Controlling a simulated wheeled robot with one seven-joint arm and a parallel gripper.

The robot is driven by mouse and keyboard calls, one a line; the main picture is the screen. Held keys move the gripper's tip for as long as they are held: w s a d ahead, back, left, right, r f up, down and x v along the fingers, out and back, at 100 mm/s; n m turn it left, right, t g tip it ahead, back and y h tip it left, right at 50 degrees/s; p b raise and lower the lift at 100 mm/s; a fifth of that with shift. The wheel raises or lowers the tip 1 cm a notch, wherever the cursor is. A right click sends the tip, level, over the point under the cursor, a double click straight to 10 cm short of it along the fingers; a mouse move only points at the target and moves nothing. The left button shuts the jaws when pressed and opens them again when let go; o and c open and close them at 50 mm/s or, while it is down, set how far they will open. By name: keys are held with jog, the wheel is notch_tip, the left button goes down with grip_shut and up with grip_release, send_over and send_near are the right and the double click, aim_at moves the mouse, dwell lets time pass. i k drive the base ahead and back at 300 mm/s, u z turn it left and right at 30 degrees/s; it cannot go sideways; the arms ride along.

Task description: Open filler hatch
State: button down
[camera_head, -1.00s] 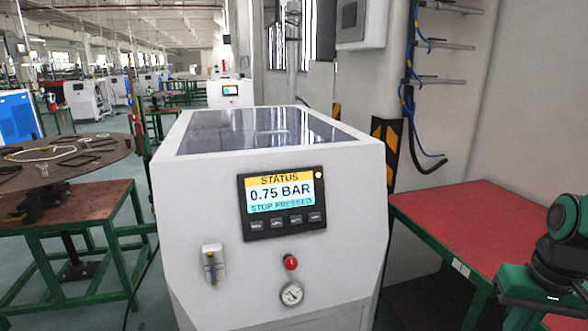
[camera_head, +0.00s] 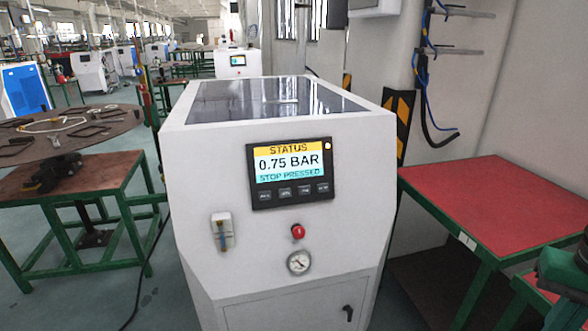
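The gas generator (camera_head: 262,235) is a white cabinet in the middle of the view. Its top carries a dark, glossy panel (camera_head: 235,103) with a small light handle-like piece (camera_head: 283,101) on it; the panel lies flat and looks closed.
A red-topped table (camera_head: 500,207) with green legs stands right of the generator. A brown table (camera_head: 85,175) and a round brown table (camera_head: 85,133) with loose parts stand left. Wall pipes and blue hoses (camera_head: 425,80) are behind right. A cable runs on the floor left.

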aim_at(245, 109)
jog(key=u, duration=0.55)
jog(key=i, duration=1.05)
